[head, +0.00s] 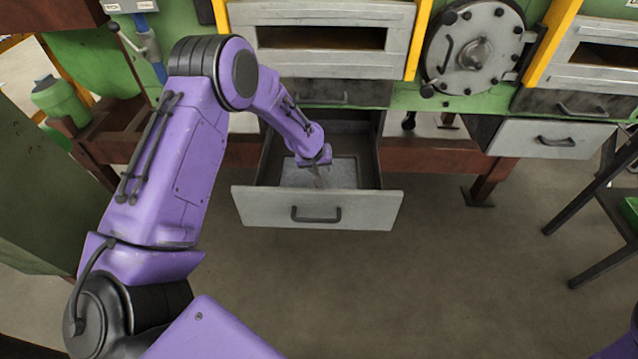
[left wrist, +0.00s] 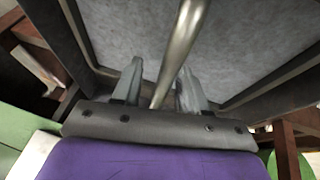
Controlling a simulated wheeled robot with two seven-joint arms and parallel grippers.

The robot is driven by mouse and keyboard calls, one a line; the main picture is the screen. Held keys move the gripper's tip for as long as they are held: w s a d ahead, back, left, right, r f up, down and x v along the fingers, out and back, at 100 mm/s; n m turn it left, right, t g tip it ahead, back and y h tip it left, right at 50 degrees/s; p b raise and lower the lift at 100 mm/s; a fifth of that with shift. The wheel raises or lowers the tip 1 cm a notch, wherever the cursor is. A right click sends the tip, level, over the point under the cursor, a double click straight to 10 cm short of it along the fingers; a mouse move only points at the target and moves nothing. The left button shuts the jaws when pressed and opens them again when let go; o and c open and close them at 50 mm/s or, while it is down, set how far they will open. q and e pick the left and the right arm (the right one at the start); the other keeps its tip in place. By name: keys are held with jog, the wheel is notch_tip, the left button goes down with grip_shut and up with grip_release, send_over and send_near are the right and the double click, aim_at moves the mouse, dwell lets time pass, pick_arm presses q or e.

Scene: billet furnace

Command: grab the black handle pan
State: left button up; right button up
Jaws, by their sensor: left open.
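An open drawer-like pan (head: 270,207) with a grey front and a black handle (head: 316,214) stands pulled out below the furnace. My left gripper (head: 320,176) reaches down into it, behind its front panel and apart from the black handle. In the left wrist view the left gripper's two fingers (left wrist: 160,68) are apart. A smooth metal rod (left wrist: 181,42) runs between them, over a grey, speckled floor; contact cannot be told. The rod's lower end is hidden by the gripper body. My right gripper is out of view.
The furnace front has a round bolted door (head: 474,50) and a second grey drawer (head: 552,139) with a dark handle at right. A brown beam (head: 425,158) runs behind the open pan. A dark stool-like frame (head: 595,205) stands far right. The floor in front is clear.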

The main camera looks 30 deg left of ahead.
pick_arm(q)
jog(key=shift+w+a+f, duration=0.1)
jog(key=shift+w+f, duration=0.05)
jog(key=shift+f, duration=0.25)
jog(key=shift+r, duration=0.1)
grip_shut()
dwell(1.0)
